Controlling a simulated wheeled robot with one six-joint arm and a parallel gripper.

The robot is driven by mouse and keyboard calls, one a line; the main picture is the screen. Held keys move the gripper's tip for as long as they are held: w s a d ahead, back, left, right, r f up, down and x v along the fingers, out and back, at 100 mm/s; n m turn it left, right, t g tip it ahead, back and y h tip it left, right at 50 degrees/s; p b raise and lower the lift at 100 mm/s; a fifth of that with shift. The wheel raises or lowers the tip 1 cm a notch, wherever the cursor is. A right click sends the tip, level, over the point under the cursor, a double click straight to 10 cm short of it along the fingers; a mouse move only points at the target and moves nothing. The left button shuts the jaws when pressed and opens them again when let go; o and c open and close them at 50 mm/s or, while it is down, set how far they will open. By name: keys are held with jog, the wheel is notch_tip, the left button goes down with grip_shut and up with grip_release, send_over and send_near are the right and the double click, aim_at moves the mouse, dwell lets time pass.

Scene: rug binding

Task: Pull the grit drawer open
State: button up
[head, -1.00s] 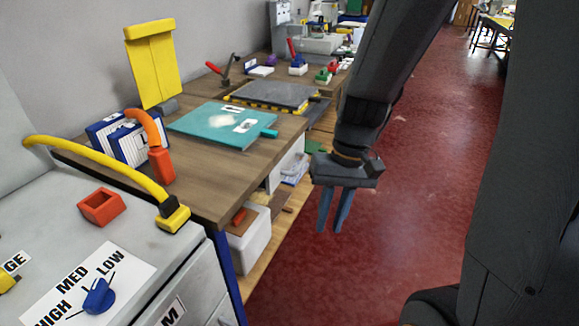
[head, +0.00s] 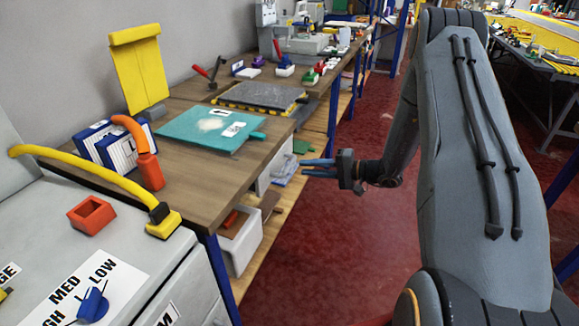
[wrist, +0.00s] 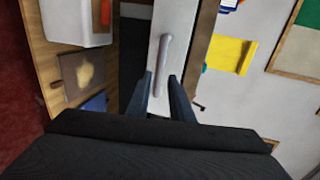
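The grit drawer (head: 266,176) is a pale front under the wooden bench, small and partly hidden in the head view. In the wrist view its pale front (wrist: 184,40) stands ahead, with a long greyish-pink bar handle (wrist: 162,62) on it. My gripper (head: 303,168) points left toward the drawer from the aisle side. In the wrist view my gripper (wrist: 160,82) has its two fingers apart, with the lower part of the handle seen in the gap between them. I cannot tell whether the fingertips reach around the handle. No label shows on the drawer.
A white bin (head: 242,243) stands on the lower shelf, left of and below the gripper. The wooden bench top (head: 195,190) carries a teal board (head: 205,130). A blue bench leg (head: 221,275) stands at the near corner. The red floor (head: 330,265) is clear.

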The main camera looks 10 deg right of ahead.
aim_at(291, 166)
jog(key=shift+p+x, duration=0.8)
jog(key=shift+x, duration=3.05)
jog(key=shift+w+d, duration=0.15)
grip_shut()
